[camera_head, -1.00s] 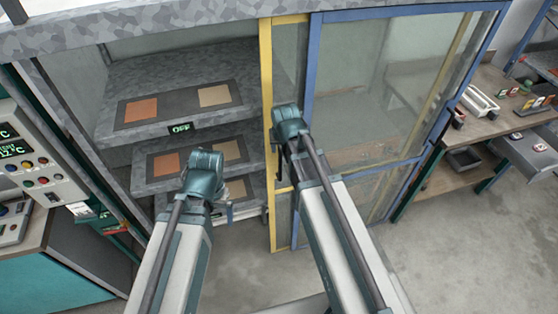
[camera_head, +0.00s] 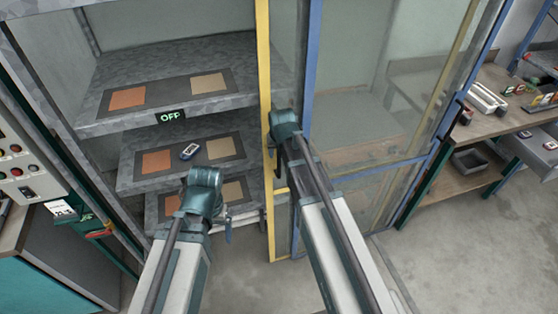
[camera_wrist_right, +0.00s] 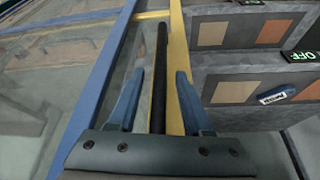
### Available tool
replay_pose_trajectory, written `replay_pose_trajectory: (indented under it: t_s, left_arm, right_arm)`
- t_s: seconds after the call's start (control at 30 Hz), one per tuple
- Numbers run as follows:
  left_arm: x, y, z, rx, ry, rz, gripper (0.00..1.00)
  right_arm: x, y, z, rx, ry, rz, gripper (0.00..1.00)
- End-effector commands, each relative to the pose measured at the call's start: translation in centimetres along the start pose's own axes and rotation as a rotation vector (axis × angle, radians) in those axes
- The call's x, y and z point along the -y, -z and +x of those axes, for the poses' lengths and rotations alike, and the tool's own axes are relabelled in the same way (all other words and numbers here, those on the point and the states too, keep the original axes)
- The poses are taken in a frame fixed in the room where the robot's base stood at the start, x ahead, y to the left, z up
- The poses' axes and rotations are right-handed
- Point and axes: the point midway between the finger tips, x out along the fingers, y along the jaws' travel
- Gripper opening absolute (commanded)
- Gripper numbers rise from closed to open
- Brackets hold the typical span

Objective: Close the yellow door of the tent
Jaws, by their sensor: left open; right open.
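The yellow-framed door (camera_head: 264,60) of the tent is slid right, overlapping the blue-framed panel (camera_head: 311,60); the left side of the tent stands open. In the right wrist view, the yellow frame (camera_wrist_right: 178,35) carries a long dark bar handle (camera_wrist_right: 161,55). My right gripper (camera_wrist_right: 159,78) is open, with one finger on each side of the bar; I cannot tell whether they touch it. In the head view its fingers are hidden behind the wrist. My left gripper (camera_head: 222,222) is in front of the open shelves, apart from the door, its fingers mostly hidden.
Grey shelves (camera_head: 75,122) inside the tent carry dark mats with orange and tan squares. A small device (camera_head: 189,151) lies on the middle shelf. A control panel (camera_head: 20,165) stands left, a wooden workbench (camera_head: 480,125) right. The floor (camera_head: 470,260) at right is clear.

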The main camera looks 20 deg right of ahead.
Motion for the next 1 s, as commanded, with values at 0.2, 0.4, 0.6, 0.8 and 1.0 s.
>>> replay_pose_trajectory:
  t_s: [0.2, 0.4, 0.6, 0.8, 1.0]
  left_arm:
    - [-0.05, 0.03, 0.56, 0.000, 0.000, 0.000, 0.91]
    - [-0.05, 0.03, 0.51, 0.000, 0.000, 0.000, 0.91]
    - [-0.05, 0.03, 0.51, 0.000, 0.000, -0.001, 0.91]
    - [-0.05, 0.03, 0.52, 0.000, 0.000, -0.001, 0.91]
    - [-0.05, 0.03, 0.52, 0.000, 0.000, -0.001, 0.91]
  right_arm:
    - [-0.01, 0.01, 0.62, 0.000, 0.000, 0.000, 0.50]
    - [-0.01, 0.02, 0.56, 0.000, 0.000, 0.000, 0.39]
    - [-0.01, 0.01, 0.56, 0.000, 0.000, 0.000, 0.03]
    - [-0.01, 0.01, 0.56, 0.000, 0.000, 0.000, 0.00]
    - [-0.01, 0.00, 0.57, 0.000, 0.000, 0.000, 0.00]
